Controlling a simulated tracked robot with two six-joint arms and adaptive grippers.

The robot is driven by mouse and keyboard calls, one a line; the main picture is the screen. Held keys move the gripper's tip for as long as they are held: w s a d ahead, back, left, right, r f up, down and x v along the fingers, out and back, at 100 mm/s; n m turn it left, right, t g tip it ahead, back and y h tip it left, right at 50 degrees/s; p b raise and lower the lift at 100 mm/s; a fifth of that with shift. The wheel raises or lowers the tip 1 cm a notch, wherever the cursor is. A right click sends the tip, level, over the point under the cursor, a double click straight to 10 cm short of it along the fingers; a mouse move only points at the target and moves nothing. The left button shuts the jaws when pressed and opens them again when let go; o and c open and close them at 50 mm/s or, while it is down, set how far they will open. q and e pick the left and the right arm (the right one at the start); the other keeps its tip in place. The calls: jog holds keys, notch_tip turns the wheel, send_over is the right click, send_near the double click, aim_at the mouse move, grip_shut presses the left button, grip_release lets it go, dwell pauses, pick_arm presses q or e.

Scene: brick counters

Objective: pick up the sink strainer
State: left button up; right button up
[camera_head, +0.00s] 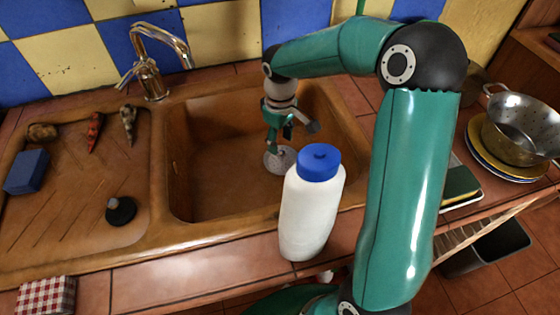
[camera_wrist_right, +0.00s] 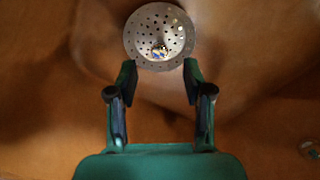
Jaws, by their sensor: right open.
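The sink strainer (camera_head: 281,160) is a round, perforated metal disc inside the brown sink basin (camera_head: 215,185). In the right wrist view the strainer (camera_wrist_right: 158,38) lies just beyond my fingertips, with a small shiny knob at its middle. My right gripper (camera_head: 282,142) reaches down into the basin at the strainer. In the wrist view its two fingers (camera_wrist_right: 159,75) are apart, with nothing between them, and their tips are near the strainer's lower rim. I cannot tell whether they touch it. My left gripper is not in view.
A white bottle with a blue cap (camera_head: 308,215) stands on the front counter edge, close to my right arm. A brass faucet (camera_head: 150,75) rises behind the sink. A black stopper (camera_head: 120,210) and blue sponge (camera_head: 26,172) lie on the drainboard. A colander (camera_head: 522,130) sits on plates at right.

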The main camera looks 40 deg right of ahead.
aim_at(282, 153)
jog(key=shift+s+f, duration=0.2)
jog(key=shift+f, duration=2.85)
grip_shut()
